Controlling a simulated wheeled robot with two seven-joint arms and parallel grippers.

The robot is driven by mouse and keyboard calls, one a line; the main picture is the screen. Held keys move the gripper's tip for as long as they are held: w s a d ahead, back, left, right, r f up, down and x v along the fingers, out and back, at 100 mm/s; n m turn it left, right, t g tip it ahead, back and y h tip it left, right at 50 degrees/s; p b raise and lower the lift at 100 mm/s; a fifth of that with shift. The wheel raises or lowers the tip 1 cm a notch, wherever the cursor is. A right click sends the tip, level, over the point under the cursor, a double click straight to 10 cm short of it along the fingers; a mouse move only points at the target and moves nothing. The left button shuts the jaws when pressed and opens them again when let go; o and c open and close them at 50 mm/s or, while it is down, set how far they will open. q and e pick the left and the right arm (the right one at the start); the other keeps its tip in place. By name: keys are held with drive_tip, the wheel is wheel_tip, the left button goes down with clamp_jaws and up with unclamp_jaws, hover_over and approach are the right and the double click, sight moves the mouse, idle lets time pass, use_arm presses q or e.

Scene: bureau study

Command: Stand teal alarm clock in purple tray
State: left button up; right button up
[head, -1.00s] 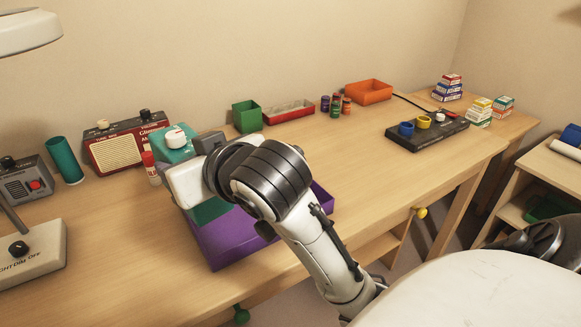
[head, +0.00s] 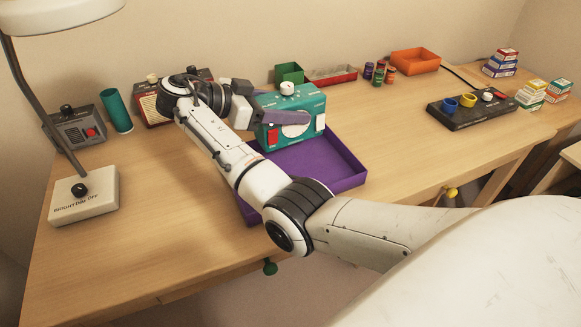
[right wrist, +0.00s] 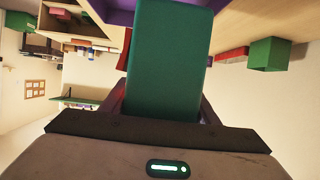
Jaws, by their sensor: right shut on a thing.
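The teal alarm clock (head: 291,112) has a white knob on top, a pale dial and a red part on its front. My right gripper (head: 283,117) is shut on it, with a finger across its front face. The clock is upright at the back of the purple tray (head: 338,165); I cannot tell whether it touches the tray floor. In the right wrist view the teal clock (right wrist: 168,60) fills the space between the fingers, with a purple tray edge beyond it. My left gripper is not in view.
A lamp base (head: 84,196) and grey box (head: 75,130) stand left, near a teal cylinder (head: 117,110). A red radio (head: 152,104) is behind my arm. Green (head: 289,74), red (head: 333,75) and orange (head: 415,62) containers line the back.

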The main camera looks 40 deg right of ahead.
sight(286, 141)
drive_tip(key=shift+a+r+m+g, duration=0.3)
drive_tip(key=shift+r, duration=0.25)
drive_tip(key=shift+s+a, duration=0.15)
wheel_tip(286, 141, down, 6)
drive_tip(key=shift+r+b, duration=0.2)
drive_tip(key=shift+b, duration=0.6)
wheel_tip(286, 141, down, 4)
drive_tip(key=shift+f+b, duration=0.1)
drive_tip(key=shift+b, duration=0.55)
drive_tip(key=o, duration=1.3)
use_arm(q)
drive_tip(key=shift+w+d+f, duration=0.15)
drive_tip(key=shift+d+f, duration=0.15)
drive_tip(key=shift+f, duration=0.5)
use_arm(e)
drive_tip(key=shift+o, duration=0.2)
